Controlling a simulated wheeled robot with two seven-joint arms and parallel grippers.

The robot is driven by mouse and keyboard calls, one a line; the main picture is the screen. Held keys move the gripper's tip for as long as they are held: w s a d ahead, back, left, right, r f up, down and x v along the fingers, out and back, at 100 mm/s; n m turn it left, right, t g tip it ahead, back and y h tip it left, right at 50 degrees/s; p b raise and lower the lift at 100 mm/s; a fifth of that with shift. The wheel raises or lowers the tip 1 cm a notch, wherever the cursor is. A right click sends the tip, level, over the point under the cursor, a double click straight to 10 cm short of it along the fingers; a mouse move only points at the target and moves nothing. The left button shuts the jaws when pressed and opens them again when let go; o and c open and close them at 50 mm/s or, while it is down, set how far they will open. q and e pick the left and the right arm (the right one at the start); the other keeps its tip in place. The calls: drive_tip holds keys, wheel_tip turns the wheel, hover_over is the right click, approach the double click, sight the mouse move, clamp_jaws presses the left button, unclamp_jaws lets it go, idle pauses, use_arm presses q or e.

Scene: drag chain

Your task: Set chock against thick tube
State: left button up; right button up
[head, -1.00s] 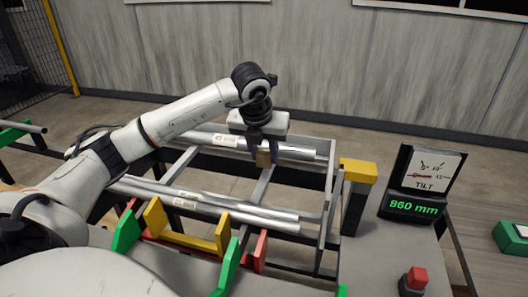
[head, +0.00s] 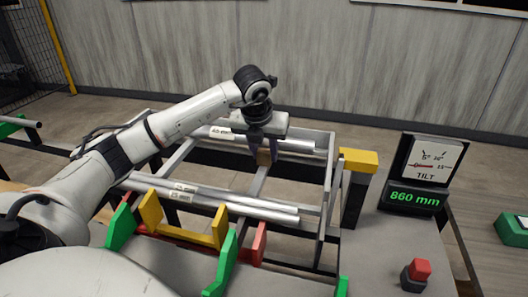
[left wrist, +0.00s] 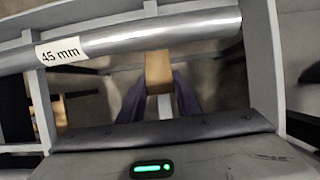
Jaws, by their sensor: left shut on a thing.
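The thick tube (head: 290,144), labelled 45 mm, lies across the back of the grey frame; it also crosses the top of the left wrist view (left wrist: 150,38). The chock (left wrist: 158,72) is a small tan block at the tube's near side, over a crossbar. It also shows in the head view (head: 263,157). My left gripper (head: 263,150) points down and is shut on the chock, a dark finger on each side. The chock's far end is close by the tube; whether they touch I cannot tell. My right gripper is out of view.
A yellow-topped post (head: 358,161), a tilt gauge reading 860 mm (head: 415,201) and a red button (head: 419,269) are at the right.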

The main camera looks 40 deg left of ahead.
use_arm(q)
drive_tip(key=o, duration=1.1)
drive_tip(key=shift+r, duration=0.1)
drive_tip(key=v, duration=1)
drive_tip(key=shift+s, duration=0.1)
drive_tip(key=shift+r, duration=0.1)
